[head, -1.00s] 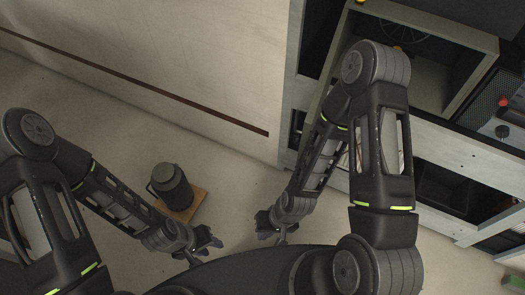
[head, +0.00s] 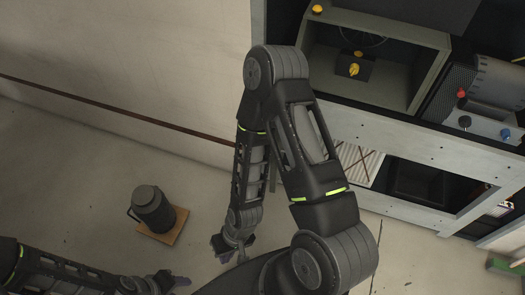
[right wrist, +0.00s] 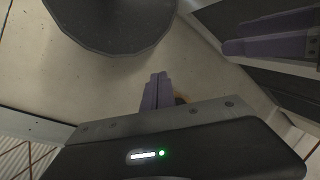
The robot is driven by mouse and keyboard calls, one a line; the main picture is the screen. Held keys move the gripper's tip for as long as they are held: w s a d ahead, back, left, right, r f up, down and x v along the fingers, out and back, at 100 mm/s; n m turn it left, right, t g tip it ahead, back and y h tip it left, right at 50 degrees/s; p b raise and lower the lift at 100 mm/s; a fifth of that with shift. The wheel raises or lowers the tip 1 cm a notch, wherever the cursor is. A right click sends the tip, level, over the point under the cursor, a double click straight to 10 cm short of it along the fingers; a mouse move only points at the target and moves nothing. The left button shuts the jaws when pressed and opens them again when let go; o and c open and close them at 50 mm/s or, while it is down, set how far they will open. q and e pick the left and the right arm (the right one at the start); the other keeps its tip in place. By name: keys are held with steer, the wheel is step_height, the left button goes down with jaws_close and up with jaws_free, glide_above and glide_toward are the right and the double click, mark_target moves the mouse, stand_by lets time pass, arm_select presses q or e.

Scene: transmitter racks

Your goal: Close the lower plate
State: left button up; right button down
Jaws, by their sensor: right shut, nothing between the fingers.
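The rack (head: 420,138) stands at the right in the head view, with an open upper compartment and a lower opening. In the lower opening a pale striped panel with dark red crossing lines (head: 358,163) shows beside my right arm. I cannot tell whether it is the lower plate. My right gripper (head: 236,248) hangs over the floor, apart from the rack; its purple fingers (right wrist: 157,92) are together and empty in the right wrist view. My left gripper (head: 166,283) is at the bottom edge, partly cut off, its opening unclear.
A black canister (head: 152,208) stands on a small wooden board (head: 165,228) on the floor at the left. A pale wall (head: 130,60) runs along the upper left. A device with red and blue knobs (head: 485,100) sits at the right.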

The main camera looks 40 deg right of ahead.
arm_select(q)
steer(key=shift+o, duration=0.5)
steer(key=shift+f+b, duration=0.4)
arm_select(e)
steer(key=w+d+r+n+g+h, duration=0.1)
steer(key=w+d+r+n, duration=0.25)
steer(key=w+r, duration=0.35)
steer(key=w+d+r+n+g+h, duration=0.1)
steer(key=w+d+r+n, duration=0.1)
steer(key=w+r+n, duration=0.35)
arm_select(q)
steer(key=shift+d+f+b, duration=0.15)
steer(key=shift+f+b, duration=0.55)
steer(key=shift+b, duration=0.05)
arm_select(e)
steer(key=w+d+r+h, duration=0.1)
steer(key=d+r, duration=0.2)
steer(key=r, duration=0.4)
steer(key=d+r+h, duration=0.1)
steer(key=d+r, duration=0.3)
steer(key=r, duration=0.3)
steer(key=w+d+r+n+h, duration=0.1)
steer(key=d+r, duration=0.3)
steer(key=r, duration=0.3)
steer(key=shift+w+d+r+h, duration=0.2)
steer(key=shift+w+d+h, duration=0.1)
steer(key=shift+h, duration=0.1)
